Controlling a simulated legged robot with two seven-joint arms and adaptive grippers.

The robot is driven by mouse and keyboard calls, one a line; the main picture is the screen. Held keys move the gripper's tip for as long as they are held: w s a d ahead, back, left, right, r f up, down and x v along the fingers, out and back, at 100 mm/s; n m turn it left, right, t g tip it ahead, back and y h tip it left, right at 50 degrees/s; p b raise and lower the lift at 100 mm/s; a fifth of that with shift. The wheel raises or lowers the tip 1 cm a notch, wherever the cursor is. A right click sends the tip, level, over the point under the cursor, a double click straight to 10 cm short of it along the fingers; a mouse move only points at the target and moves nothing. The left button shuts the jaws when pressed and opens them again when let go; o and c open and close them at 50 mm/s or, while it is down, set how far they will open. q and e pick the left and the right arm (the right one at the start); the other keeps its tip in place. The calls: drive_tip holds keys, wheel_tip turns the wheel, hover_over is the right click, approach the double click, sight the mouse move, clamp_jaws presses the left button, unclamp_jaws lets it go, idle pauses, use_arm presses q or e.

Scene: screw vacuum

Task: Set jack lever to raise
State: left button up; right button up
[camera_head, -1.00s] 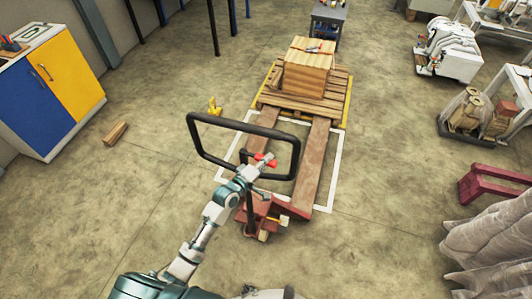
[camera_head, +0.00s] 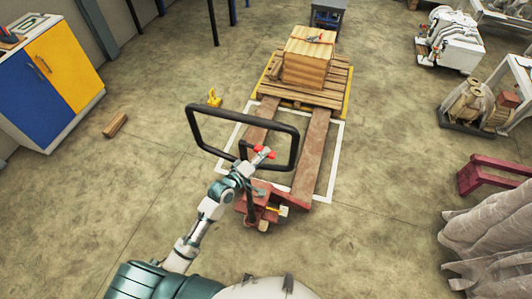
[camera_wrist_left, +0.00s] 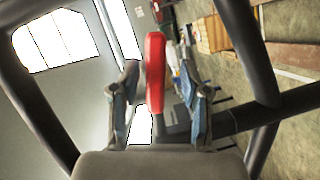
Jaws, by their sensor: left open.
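The pallet jack has a black looped handle (camera_head: 192,128) and a dark red base with two forks (camera_head: 318,150). A red lever (camera_head: 259,149) sits inside the handle loop; in the head view it shows as red bits around my gripper tips. My left gripper (camera_head: 262,157) reaches into the loop from below. In the left wrist view, the red lever (camera_wrist_left: 155,72) stands upright between the two spread fingers of my left gripper (camera_wrist_left: 165,85), closer to the left finger. I cannot tell whether it touches that finger. My right gripper is out of view.
The handle's black bars frame the left gripper on both sides in the wrist view. A wooden pallet (camera_head: 335,91) with a wooden box (camera_head: 307,60) is at the far end of the forks. A blue and yellow cabinet (camera_head: 45,85) stands left. Floor on both sides is mostly clear.

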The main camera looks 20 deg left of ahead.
use_arm(q)
drive_tip(key=v, duration=0.9)
drive_tip(key=shift+s+a, duration=0.2)
drive_tip(key=shift+s, duration=0.05)
drive_tip(key=shift+f, duration=0.15)
drive_tip(key=s+a+f+m+g+y+b, duration=0.1)
drive_tip(key=a+f+g+y+b, duration=0.2)
drive_tip(key=f, duration=1.9)
drive_tip(key=s+a+f+m+g+y, duration=0.1)
drive_tip(key=s+a+f+m+g, duration=0.1)
drive_tip(key=s+f, duration=0.5)
drive_tip(key=s+a+f+m+g+y, duration=0.1)
drive_tip(key=s+f+g, duration=0.1)
drive_tip(key=f, duration=1)
drive_tip(key=s+f+m+g, duration=0.2)
drive_tip(key=s+f, duration=0.5)
drive_tip(key=s, duration=0.3)
drive_tip(key=s+d+f+m+g+y+b, duration=0.1)
drive_tip(key=s+f+m+g, duration=0.1)
drive_tip(key=s+f, duration=0.4)
drive_tip(key=s+d+f+m+g+b, duration=0.1)
drive_tip(key=s+f+m+g, duration=0.2)
drive_tip(key=s+f, duration=0.4)
drive_tip(key=s+m, duration=0.1)
drive_tip(key=s, duration=0.8)
drive_tip(key=shift+d+f, duration=0.2)
drive_tip(key=shift+f, duration=0.15)
